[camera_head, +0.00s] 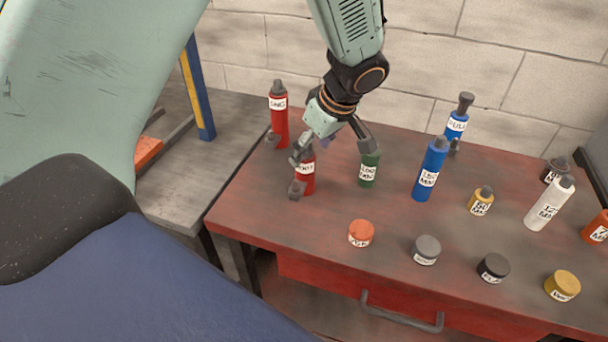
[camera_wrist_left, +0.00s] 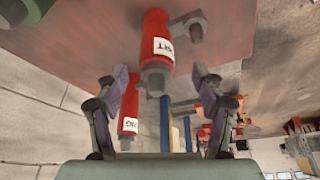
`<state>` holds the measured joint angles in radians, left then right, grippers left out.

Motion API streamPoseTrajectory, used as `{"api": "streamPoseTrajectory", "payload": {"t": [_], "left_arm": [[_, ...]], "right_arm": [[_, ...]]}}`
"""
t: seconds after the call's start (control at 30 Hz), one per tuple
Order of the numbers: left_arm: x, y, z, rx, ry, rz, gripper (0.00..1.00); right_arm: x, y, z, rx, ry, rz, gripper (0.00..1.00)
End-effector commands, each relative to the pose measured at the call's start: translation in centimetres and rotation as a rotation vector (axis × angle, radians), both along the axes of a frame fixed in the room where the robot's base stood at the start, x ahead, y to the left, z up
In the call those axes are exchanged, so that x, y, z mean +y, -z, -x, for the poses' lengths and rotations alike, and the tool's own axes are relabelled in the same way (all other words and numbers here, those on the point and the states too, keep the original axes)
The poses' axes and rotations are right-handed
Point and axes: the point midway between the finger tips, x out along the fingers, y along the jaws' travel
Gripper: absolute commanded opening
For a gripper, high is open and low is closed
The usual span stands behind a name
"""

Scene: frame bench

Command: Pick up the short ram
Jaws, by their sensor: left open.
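The short ram (camera_head: 306,181) is a small red cylinder with a white label and grey ends, upright on the red bench, partly hidden by my left gripper. In the left wrist view the short ram (camera_wrist_left: 157,35) shows between the finger lines, its grey top toward me. My left gripper (camera_head: 334,152) is open, with one finger close by the short ram and the other near a green cylinder. In the left wrist view the gripper (camera_wrist_left: 160,74) has its fingers spread on either side of the ram. Whether either finger touches it cannot be told. My right gripper is not in view.
A taller red ram labelled LONG (camera_head: 279,122) stands behind left. The green cylinder (camera_head: 368,171) is close on the right, then blue cylinders (camera_head: 428,174). Several low round pots, including an orange one (camera_head: 361,232), line the front. A brick wall (camera_head: 430,60) closes the back.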

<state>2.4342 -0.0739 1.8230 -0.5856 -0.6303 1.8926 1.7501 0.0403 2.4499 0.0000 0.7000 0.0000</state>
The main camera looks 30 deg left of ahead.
Motion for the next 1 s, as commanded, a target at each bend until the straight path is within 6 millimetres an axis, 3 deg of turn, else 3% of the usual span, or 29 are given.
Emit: {"api": "streamPoseTrajectory", "payload": {"t": [0.33,0.67,1.0], "left_arm": [[1.8,4.4,-0.8,0.001,0.004,0.001,0.69],[2.1,4.9,-0.9,-0.001,0.004,0.001,0.69],[2.0,4.9,-0.9,-0.002,0.004,0.000,0.41]], "right_arm": [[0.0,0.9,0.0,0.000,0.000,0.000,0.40],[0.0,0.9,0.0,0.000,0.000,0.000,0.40],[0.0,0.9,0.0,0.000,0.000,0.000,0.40]]}}
